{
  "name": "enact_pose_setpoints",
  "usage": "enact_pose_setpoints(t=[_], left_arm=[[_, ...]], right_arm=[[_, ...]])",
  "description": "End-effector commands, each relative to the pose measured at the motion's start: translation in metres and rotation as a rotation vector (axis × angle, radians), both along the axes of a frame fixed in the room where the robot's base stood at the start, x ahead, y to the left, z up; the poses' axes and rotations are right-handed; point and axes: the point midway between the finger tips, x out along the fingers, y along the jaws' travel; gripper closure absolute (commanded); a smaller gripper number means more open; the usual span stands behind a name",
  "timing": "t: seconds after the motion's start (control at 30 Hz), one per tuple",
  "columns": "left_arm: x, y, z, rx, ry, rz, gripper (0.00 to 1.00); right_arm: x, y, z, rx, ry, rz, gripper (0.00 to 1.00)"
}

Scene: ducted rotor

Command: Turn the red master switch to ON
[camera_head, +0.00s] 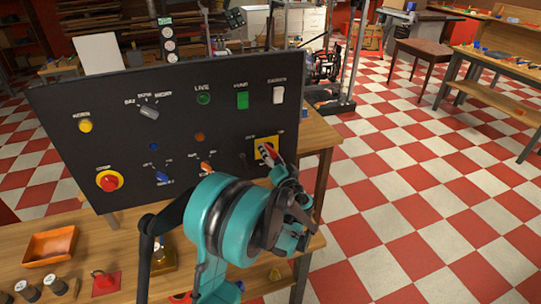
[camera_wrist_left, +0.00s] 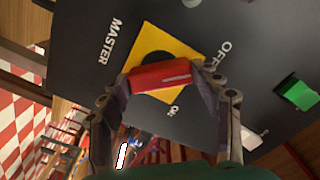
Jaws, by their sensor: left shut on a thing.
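The red master switch handle (camera_wrist_left: 160,75) sits on a black round base over a yellow plate (camera_wrist_left: 150,38) on the dark panel. In the left wrist view its white-marked right end lies nearer the OFF label than the ON label. My left gripper (camera_wrist_left: 165,79) is shut on the handle, one finger at each end. In the head view the switch's yellow plate (camera_head: 258,155) is at the panel's lower right, and my left gripper (camera_head: 270,157) reaches it from below right, partly covering it. My right gripper is not in view.
The panel (camera_head: 110,130) also carries a red stop button (camera_head: 110,181), a blue selector (camera_head: 162,177), an orange selector (camera_head: 206,167) and a green rocker (camera_head: 242,100). An orange tray (camera_head: 50,246) lies on the bench at lower left.

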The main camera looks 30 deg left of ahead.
Motion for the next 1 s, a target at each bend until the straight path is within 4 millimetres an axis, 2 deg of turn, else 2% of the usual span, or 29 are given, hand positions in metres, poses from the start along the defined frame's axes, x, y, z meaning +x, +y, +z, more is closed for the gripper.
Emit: enact_pose_setpoints(t=[0.27, 1.0], left_arm=[[0.0, 0.0, -0.001, 0.122, 0.143, 0.0, 0.65], [0.0, 0.0, -0.001, 0.577, 0.675, 0.0, 0.65]], right_arm=[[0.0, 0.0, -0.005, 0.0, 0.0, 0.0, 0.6], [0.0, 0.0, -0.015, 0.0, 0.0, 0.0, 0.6]])
